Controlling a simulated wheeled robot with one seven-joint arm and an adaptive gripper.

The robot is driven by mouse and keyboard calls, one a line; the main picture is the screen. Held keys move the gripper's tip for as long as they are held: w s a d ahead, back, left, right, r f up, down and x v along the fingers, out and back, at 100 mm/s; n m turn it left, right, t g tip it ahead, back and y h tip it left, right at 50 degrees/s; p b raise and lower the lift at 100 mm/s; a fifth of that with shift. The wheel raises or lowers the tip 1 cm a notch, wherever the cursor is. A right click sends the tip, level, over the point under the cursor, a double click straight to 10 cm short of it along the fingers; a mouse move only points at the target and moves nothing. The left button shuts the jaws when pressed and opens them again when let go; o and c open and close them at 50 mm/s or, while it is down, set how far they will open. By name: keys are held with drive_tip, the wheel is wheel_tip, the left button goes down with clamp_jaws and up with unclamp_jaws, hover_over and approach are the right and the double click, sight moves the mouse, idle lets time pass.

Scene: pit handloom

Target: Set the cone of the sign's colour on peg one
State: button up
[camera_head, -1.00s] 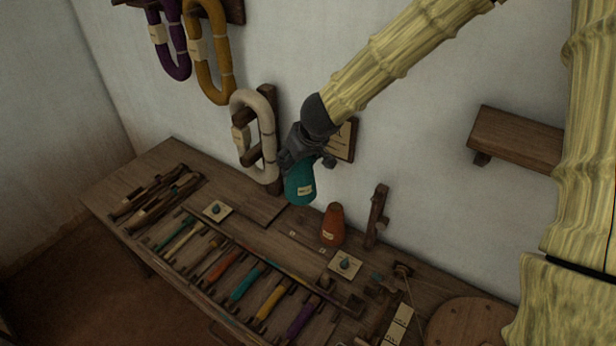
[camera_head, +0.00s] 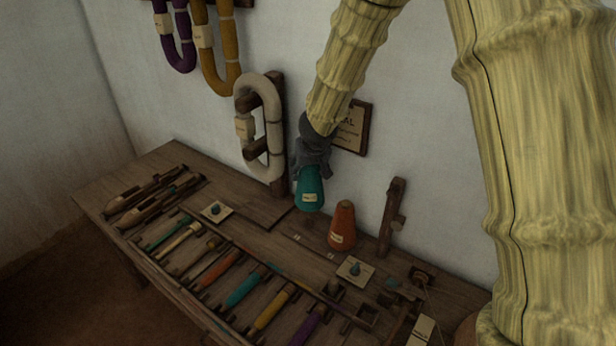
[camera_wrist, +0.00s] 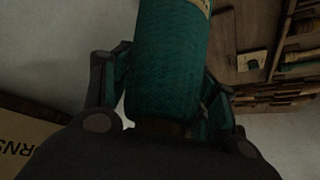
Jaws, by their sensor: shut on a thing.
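My gripper (camera_head: 310,170) is shut on the teal cone (camera_head: 310,195), which has a cream label and hangs nearly upright just above the table. In the wrist view the teal cone (camera_wrist: 170,70) fills the middle between the fingers. An orange cone (camera_head: 342,228) stands on the table just right of it. The sign (camera_head: 352,128) hangs on the wall behind my arm; its text is partly hidden and I cannot read a colour. Two small pale tags (camera_head: 297,237) lie in front of the cones. I cannot make out which place is peg one.
The wooden table (camera_head: 255,212) holds a rack of several coloured bobbins (camera_head: 242,288) in front and shuttles at the left. A cream skein (camera_head: 247,130) hangs on a post behind left. A wooden post (camera_head: 391,217) stands right of the orange cone. Two cream cards (camera_head: 355,270) bear small teal pieces.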

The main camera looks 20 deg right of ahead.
drive_tip(key=shift+w+d+f+m+b, duration=0.2)
drive_tip(key=shift+w+f+m+b, duration=0.1)
drive_tip(key=shift+w+f+b, duration=0.65)
drive_tip(key=shift+w+d+f+h+b, duration=0.15)
drive_tip(key=shift+w+f+h+b, duration=0.2)
drive_tip(key=shift+b, duration=0.4)
wheel_tip(320, 180, down, 10)
drive_tip(key=b, duration=0.8)
drive_tip(key=shift+r+b, duration=0.25)
drive_tip(key=shift+b, duration=0.15)
drive_tip(key=o, duration=1.5)
drive_tip(key=shift+o, duration=0.4)
